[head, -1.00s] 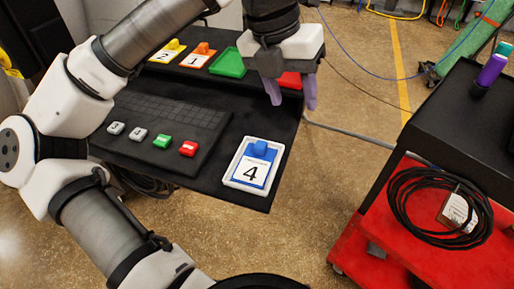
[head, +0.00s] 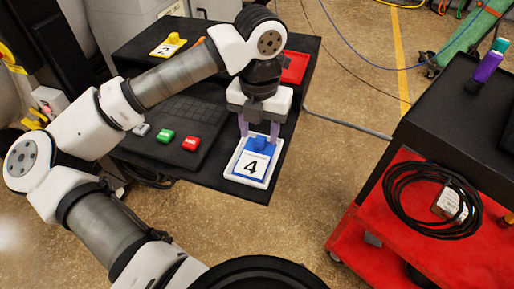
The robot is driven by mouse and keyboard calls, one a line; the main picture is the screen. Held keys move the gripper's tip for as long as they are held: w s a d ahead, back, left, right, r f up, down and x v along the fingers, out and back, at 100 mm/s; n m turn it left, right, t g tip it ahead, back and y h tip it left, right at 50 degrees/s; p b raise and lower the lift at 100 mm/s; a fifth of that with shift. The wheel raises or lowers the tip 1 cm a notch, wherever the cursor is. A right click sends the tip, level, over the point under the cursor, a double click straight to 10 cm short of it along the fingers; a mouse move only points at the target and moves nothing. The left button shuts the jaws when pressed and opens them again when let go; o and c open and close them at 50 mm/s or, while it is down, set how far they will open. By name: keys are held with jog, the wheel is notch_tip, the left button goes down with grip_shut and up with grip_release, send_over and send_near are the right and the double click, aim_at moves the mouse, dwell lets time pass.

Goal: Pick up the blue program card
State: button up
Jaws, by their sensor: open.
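The blue program card (head: 252,166), marked 4 and with a blue grip block (head: 257,143) at its back edge, lies in a white tray (head: 232,176) at the near right corner of the black console. My gripper (head: 258,140) points down over the back part of the card. Its two purple fingers are open, one to the left and one to the right of the blue block. I cannot tell whether they touch it.
Red and green buttons (head: 165,136) sit on the console left of the tray. A yellow card marked 2 (head: 167,46) and a red tray (head: 295,67) are on the back shelf. A red cart (head: 385,220) with coiled cable stands at the right, across open floor.

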aim_at(259, 143)
jog(key=shift+w+f+p, duration=0.15)
jog(key=shift+f+p, duration=0.2)
jog(key=shift+f, duration=1.35)
grip_shut()
